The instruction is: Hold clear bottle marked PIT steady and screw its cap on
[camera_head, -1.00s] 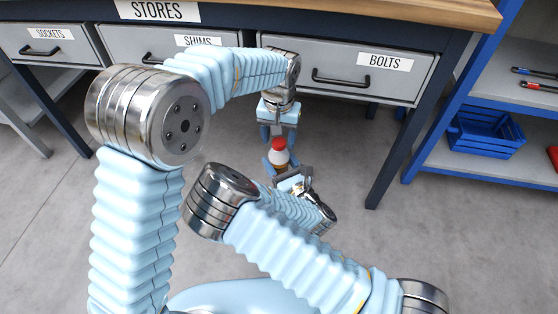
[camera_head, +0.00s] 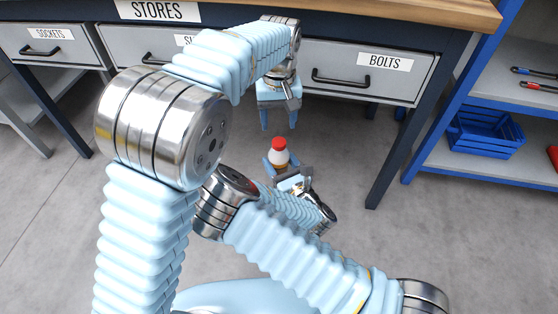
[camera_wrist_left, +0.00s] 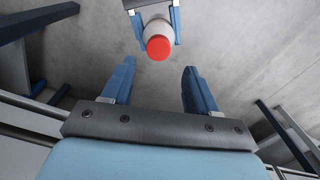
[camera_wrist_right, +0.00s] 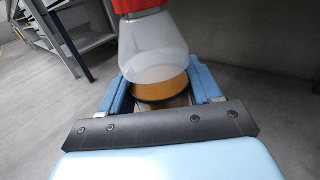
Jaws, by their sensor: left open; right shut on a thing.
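The bottle (camera_head: 279,158) is held upright above the floor, with a red cap (camera_head: 279,143) on its top. In the right wrist view the bottle (camera_wrist_right: 155,50) looks see-through, with orange-brown stuff near its bottom; no PIT marking is readable. My right gripper (camera_head: 281,165) is shut on the bottle, one finger on each side. My left gripper (camera_head: 279,124) is open and empty above the cap, apart from it. In the left wrist view the red cap (camera_wrist_left: 158,47) shows beyond the open left fingers (camera_wrist_left: 158,72). Whether the cap is tight cannot be told.
A workbench (camera_head: 350,20) with drawers marked SOCKETS and BOLTS stands behind the left gripper. A blue shelf unit (camera_head: 470,165) on the right bears a blue crate (camera_head: 484,132). Grey floor (camera_head: 350,250) is clear around the bottle.

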